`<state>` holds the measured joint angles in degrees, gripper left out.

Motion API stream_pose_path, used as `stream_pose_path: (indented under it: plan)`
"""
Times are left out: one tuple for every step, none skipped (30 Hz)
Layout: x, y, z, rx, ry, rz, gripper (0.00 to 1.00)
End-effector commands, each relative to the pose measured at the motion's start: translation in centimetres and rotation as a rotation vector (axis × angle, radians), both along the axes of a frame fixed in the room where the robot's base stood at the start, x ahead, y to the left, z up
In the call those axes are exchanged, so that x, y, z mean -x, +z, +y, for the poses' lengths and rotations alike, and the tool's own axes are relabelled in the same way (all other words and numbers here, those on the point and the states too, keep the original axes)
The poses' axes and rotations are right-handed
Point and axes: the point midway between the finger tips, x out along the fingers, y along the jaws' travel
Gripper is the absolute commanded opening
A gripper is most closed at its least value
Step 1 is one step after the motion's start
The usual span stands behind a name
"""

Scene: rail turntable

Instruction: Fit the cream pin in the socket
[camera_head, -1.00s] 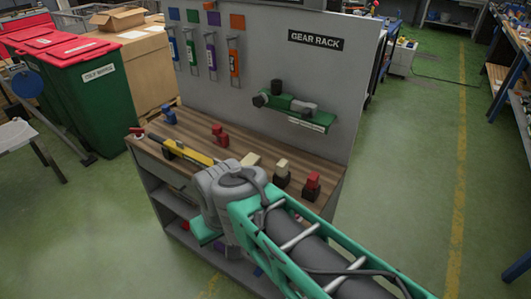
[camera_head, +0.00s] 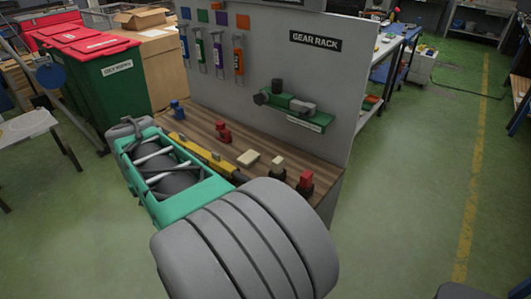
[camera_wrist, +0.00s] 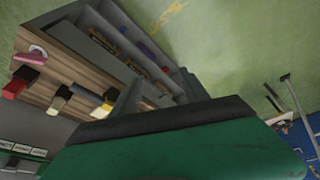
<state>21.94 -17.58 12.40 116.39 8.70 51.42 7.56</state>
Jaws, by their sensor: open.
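A cream-topped piece (camera_head: 277,162) stands upright in a dark base near the right end of the wooden bench top (camera_head: 205,118). A flat cream block (camera_head: 248,158) lies to its left; I cannot tell for sure which of the two is the cream pin. A red-topped piece (camera_head: 306,180) in a dark base stands to the right. I cannot make out an empty socket. In the wrist view, a pale-topped dark piece (camera_wrist: 60,98) shows on the bench.
A yellow bar (camera_head: 205,151), a red piece (camera_head: 223,130) and a blue piece (camera_head: 178,108) lie along the bench. A grey panel (camera_head: 335,85) with a green shelf (camera_head: 297,111) rises behind. Green and red bins (camera_head: 105,75) stand at the left. Floor at right is clear.

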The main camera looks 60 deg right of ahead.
Motion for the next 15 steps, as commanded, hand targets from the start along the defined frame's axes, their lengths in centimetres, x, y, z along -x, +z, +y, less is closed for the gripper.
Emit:
stream_pose_path:
  plan:
    - [-0.2, -0.5, -5.1, 0.004, -0.147, 0.001, 0.53]
    - [-0.1, -0.7, -8.0, 0.007, -0.234, -0.002, 0.53]
    - [0.4, -0.9, -11.9, 0.015, -0.346, -0.007, 0.53]
    - [1.0, -1.1, -14.7, 0.019, -0.428, -0.01, 0.53]
    - [1.8, -1.5, -17.5, 0.024, -0.51, -0.013, 0.53]
    - [3.2, -1.9, -21.1, 0.031, -0.613, -0.019, 0.53]
    - [4.3, -2.3, -23.5, 0.036, -0.685, -0.023, 0.53]
    - [5.5, -2.7, -25.7, 0.041, -0.753, -0.025, 0.53]
    - [7.1, -3.2, -28.3, 0.048, -0.833, -0.03, 0.53]
    - [8.3, -3.6, -29.9, 0.053, -0.886, -0.032, 0.53]
    - [9.3, -3.8, -31.3, 0.058, -0.932, -0.037, 0.53]
    - [10.6, -4.2, -32.9, 0.063, -0.983, -0.039, 0.53]
    - [11.4, -4.4, -33.7, 0.066, -1.014, -0.041, 0.53]
    - [12.0, -4.5, -34.4, 0.068, -1.039, -0.043, 0.53]
    - [12.6, -4.7, -35.0, 0.072, -1.06, -0.045, 0.53]
